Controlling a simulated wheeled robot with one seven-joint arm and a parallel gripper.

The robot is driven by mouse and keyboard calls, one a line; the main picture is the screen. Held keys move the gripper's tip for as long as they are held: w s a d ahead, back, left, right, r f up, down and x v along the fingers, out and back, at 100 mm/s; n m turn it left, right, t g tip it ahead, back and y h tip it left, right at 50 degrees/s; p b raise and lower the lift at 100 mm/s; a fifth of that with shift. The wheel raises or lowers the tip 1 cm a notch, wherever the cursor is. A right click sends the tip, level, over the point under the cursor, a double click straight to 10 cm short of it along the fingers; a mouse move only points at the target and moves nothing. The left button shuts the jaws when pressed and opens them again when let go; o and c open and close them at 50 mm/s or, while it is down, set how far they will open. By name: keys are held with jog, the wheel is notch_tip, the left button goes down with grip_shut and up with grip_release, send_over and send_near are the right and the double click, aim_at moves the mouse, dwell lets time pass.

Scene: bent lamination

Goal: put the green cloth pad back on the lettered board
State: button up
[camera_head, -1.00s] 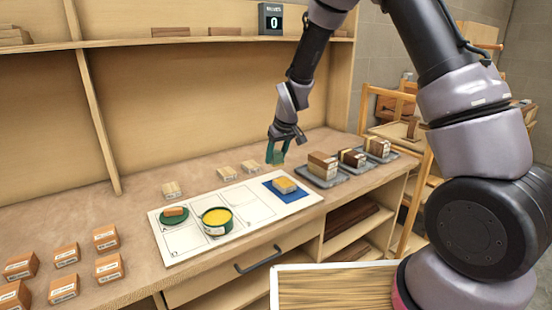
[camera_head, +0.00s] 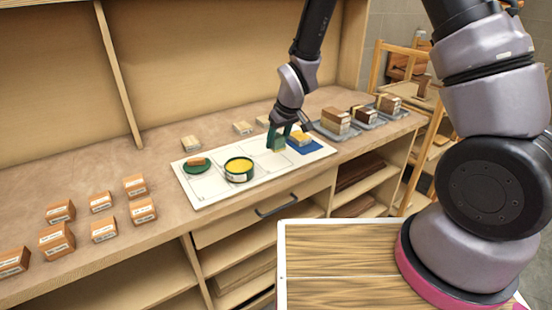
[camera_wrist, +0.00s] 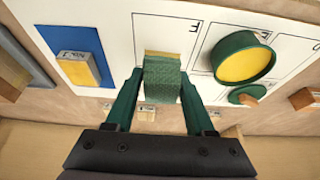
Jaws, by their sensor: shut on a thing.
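My gripper (camera_head: 280,137) is shut on a small block-shaped pad with green woven cloth and a yellowish end. The green cloth pad (camera_wrist: 162,82) shows between the two green fingers in the wrist view. The white lettered board (camera_head: 212,197) lies on the bench, marked into outlined cells. The pad is over the board's right part, just left of the blue mat (camera_head: 313,149); I cannot tell whether it touches the board. A yellow-topped block (camera_head: 299,138) with a label sits on the blue mat.
A green tin with yellow contents (camera_head: 239,169) and a green round mat (camera_head: 205,169) bearing an orange-brown piece stand on the board. Light blocks (camera_head: 191,143) lie behind it. Trays with stacked blocks (camera_head: 336,121) are at right; several orange-brown blocks (camera_head: 135,185) are at left.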

aim_at(279, 150)
jog(key=shift+f, duration=2.8)
jog(key=shift+f, duration=0.15)
jog(key=o, duration=1.2)
jog(key=v, duration=1.2)
jog(key=shift+r, duration=0.2)
